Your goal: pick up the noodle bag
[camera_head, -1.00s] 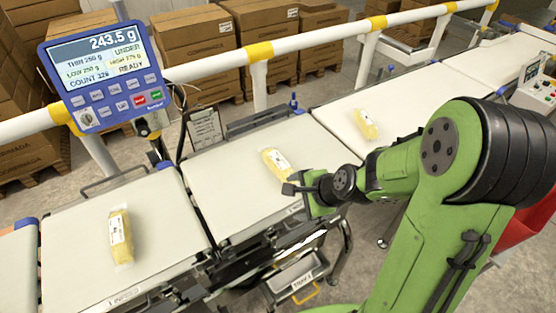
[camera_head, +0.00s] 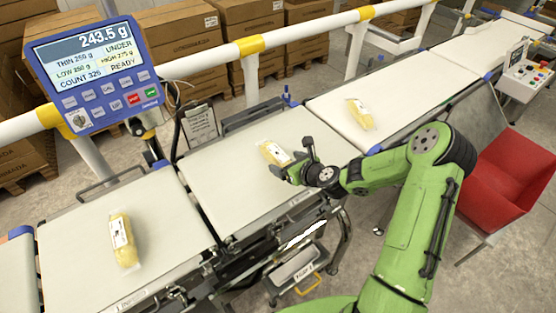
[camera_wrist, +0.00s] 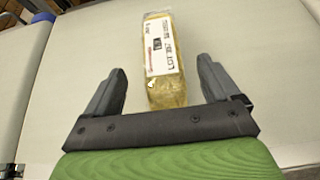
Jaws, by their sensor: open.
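Three yellow noodle bags with white labels lie on the belts. One noodle bag (camera_head: 273,153) is on the middle belt (camera_head: 235,190), right by my gripper (camera_head: 291,168). In the wrist view this noodle bag (camera_wrist: 163,62) lies ahead of my gripper (camera_wrist: 163,88), its near end between the two open fingers, with a gap on each side. I cannot tell how high the fingers are above the belt. Another noodle bag (camera_head: 123,240) lies on the left belt, and a third noodle bag (camera_head: 360,114) lies on the right belt.
A blue weight display (camera_head: 95,75) reading 243.5 g and UNDER stands at the upper left. A white and yellow rail (camera_head: 300,32) runs behind the belts. A red bin (camera_head: 505,175) and a button box (camera_head: 526,75) are at the right. Cartons stand behind.

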